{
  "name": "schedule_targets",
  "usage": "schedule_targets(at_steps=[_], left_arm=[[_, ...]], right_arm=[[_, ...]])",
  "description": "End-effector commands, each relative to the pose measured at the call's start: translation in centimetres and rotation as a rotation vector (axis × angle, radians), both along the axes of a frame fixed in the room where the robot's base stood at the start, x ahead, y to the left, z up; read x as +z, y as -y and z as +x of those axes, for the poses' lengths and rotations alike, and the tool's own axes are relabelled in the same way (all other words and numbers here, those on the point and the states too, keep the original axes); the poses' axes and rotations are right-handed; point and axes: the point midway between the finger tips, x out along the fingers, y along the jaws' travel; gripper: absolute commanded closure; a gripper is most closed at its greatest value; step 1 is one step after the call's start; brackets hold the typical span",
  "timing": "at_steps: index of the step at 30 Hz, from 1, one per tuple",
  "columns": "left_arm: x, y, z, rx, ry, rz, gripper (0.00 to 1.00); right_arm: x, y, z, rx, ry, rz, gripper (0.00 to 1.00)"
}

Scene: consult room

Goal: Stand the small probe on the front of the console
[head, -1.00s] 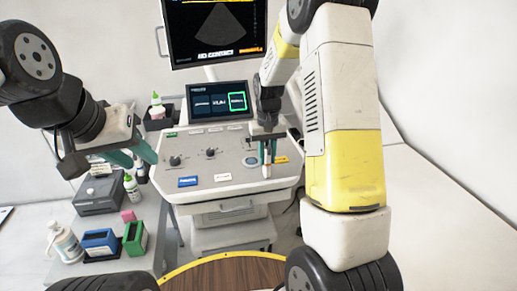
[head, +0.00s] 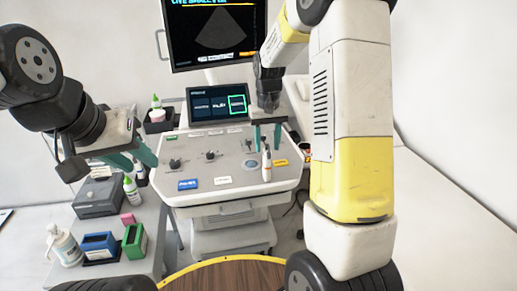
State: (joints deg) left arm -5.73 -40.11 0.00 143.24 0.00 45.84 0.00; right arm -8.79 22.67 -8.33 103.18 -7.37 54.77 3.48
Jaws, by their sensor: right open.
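The small probe (head: 266,165), white with an orange band, stands upright on the front right part of the console (head: 215,194), between a round grey pad and a yellow label. My right gripper (head: 267,150) is open above it, its teal fingers apart on either side of the probe's top, not visibly touching it.
A large monitor (head: 213,30) and a small touchscreen (head: 217,103) rise behind the panel. Knobs and blue, white and yellow labels sit on the panel. A side table at left holds bottles, a grey box (head: 98,197) and blue and green holders (head: 134,240).

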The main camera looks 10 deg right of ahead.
Motion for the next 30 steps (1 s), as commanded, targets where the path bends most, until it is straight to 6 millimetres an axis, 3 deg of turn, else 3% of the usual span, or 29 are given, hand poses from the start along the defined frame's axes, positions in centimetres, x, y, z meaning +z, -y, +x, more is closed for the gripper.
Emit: schedule_targets(at_steps=[4, 11, 14, 17, 24, 30], left_arm=[[0.0, 0.0, 0.0, 0.000, 0.000, 0.000, 0.64], [0.0, 0.0, 0.0, 0.000, 0.000, 0.000, 0.64], [0.0, 0.0, 0.0, 0.000, 0.000, 0.000, 0.64], [0.0, 0.0, 0.0, 0.000, 0.000, 0.000, 0.64], [0.0, 0.0, 0.0, 0.000, 0.000, 0.000, 0.64], [0.0, 0.0, 0.0, 0.000, 0.000, 0.000, 0.64]], right_arm=[[3.1, 0.0, 0.1, 0.001, 0.004, 0.000, 0.56], [5.5, -0.1, -0.1, 0.001, 0.004, 0.002, 0.56], [6.8, 0.0, -1.0, 0.000, 0.027, 0.015, 0.56], [8.9, -0.1, -3.2, -0.001, 0.079, 0.045, 0.56], [14.0, -0.7, -11.9, 0.007, 0.265, 0.129, 0.56], [15.3, -1.5, -19.0, 0.017, 0.421, 0.172, 0.56]])
